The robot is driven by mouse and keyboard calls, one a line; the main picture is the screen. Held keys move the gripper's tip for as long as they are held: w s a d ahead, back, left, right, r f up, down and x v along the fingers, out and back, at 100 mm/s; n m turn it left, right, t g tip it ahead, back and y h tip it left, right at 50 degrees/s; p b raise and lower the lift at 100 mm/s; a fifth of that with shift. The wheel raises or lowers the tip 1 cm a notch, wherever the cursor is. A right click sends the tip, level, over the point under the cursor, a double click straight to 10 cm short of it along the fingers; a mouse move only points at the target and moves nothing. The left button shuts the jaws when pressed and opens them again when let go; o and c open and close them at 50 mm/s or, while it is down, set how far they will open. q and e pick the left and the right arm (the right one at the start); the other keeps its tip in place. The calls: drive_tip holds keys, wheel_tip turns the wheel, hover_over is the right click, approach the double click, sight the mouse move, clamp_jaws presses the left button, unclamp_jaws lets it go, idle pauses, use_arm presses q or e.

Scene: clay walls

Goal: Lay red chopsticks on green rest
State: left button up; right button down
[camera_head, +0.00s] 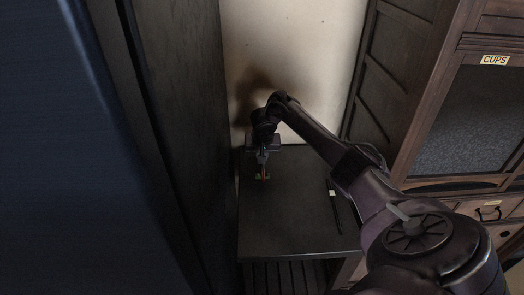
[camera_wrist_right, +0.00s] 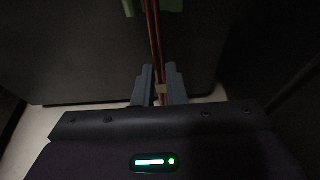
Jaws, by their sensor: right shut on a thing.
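My right gripper (camera_head: 263,162) is over the far left part of the dark table (camera_head: 285,225). In the right wrist view its fingers (camera_wrist_right: 160,88) are shut on the red chopsticks (camera_wrist_right: 154,40), a thin pair running away from the jaws, with a small tan patch between the fingertips. The green rest (camera_wrist_right: 170,5) shows at the top edge of that view, on both sides of the chopsticks, which cross in front of it. In the head view the green rest (camera_head: 259,178) is a small patch below the gripper. I cannot tell whether chopsticks and rest touch. My left gripper is not in view.
A dark stick-like item with a white band (camera_head: 335,207) lies on the table's right side. A dark panel (camera_head: 180,120) rises close on the left. A wooden cabinet with a "CUPS" label (camera_head: 495,60) stands at right. The table's front middle is clear.

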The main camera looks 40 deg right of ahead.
drive_tip(key=c, duration=1.4)
unclamp_jaws()
